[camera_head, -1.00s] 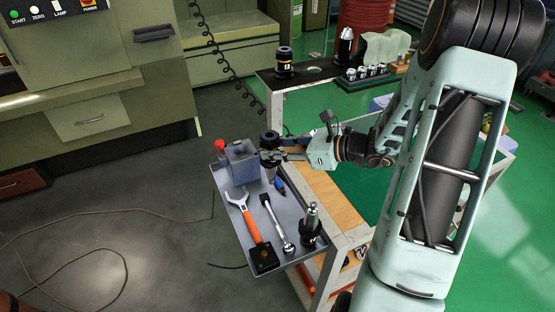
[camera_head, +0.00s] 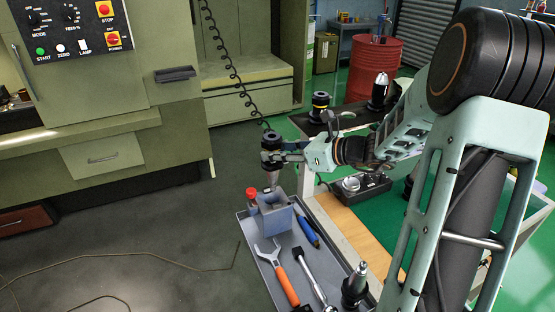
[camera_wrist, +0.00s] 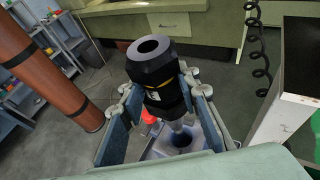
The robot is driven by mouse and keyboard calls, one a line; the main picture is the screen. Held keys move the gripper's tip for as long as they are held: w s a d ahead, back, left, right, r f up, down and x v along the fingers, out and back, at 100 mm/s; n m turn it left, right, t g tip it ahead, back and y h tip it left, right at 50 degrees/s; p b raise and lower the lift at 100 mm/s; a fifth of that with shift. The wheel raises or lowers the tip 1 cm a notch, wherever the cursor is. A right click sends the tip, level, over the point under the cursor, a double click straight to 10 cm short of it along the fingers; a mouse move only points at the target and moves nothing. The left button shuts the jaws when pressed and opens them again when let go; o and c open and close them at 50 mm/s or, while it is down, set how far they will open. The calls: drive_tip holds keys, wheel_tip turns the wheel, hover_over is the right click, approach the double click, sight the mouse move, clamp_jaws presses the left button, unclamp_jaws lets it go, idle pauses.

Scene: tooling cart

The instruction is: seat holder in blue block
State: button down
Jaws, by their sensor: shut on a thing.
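My gripper (camera_head: 284,152) is shut on a black tool holder (camera_head: 271,140) with a silver taper pointing down. The holder is roughly upright and hangs over the blue block (camera_head: 275,222), which stands at the far end of the grey tray. In the wrist view the holder (camera_wrist: 155,72) sits between the two finger pads, its round top bore facing the camera. Below it is the blue block (camera_wrist: 160,148) with a dark round hole.
On the tray (camera_head: 243,217) lie an orange-handled wrench (camera_head: 285,282), a blue-handled tool (camera_head: 306,231) and a ratchet (camera_head: 310,277). Another holder (camera_head: 355,286) stands at the near right. A red-capped item (camera_head: 252,195) is close beside the block. The cart (camera_head: 340,228) is to the right.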

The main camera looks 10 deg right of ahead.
drive_tip(key=shift+w+a+r, duration=0.15)
drive_tip(key=shift+w+r, duration=0.1)
drive_tip(key=shift+w, duration=0.05)
drive_tip(key=shift+f, duration=0.1)
wheel_tip(320, 180, down, 13)
drive_tip(key=b, duration=1)
drive_tip(key=shift+b, duration=0.35)
idle(0.5)
drive_tip(key=shift+f, duration=0.3)
idle(0.7)
